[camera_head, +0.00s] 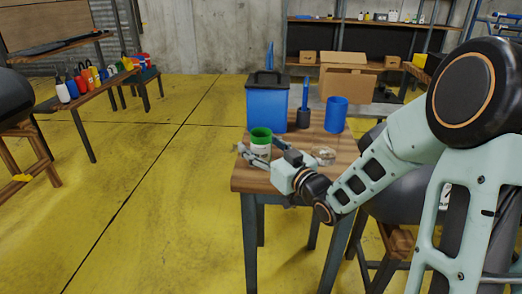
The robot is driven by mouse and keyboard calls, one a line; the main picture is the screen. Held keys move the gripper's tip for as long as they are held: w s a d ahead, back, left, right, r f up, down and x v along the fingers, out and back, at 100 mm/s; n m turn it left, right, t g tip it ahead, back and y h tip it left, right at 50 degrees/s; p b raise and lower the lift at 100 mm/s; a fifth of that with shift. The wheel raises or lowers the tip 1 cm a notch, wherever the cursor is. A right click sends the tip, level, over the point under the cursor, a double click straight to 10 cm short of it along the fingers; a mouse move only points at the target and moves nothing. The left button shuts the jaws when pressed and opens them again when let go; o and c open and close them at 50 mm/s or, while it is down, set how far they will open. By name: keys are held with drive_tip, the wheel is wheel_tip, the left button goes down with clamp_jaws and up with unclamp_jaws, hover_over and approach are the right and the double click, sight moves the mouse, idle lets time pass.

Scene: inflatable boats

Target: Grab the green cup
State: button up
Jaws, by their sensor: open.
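The green cup (261,134) stands upright near the front left of the small wooden table (246,181). Its upper part is green and the part below looks white. My gripper (258,151) is open and low at the cup, reaching in from the right. One finger shows at the cup's front left and the other close by its right side. I cannot tell whether either finger touches it. The cup's lower part is partly hidden by the gripper.
Behind the cup stands a blue bin with a black lid (267,104). A dark holder with a blue item (304,112) and a blue cylinder (336,114) stand to the right. A small clear object (324,155) sits near my wrist. Yellow floor (150,210) is open at left.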

drive_tip(key=shift+c, duration=0.5)
drive_tip(key=c, duration=1.2)
drive_tip(key=shift+r, duration=0.1)
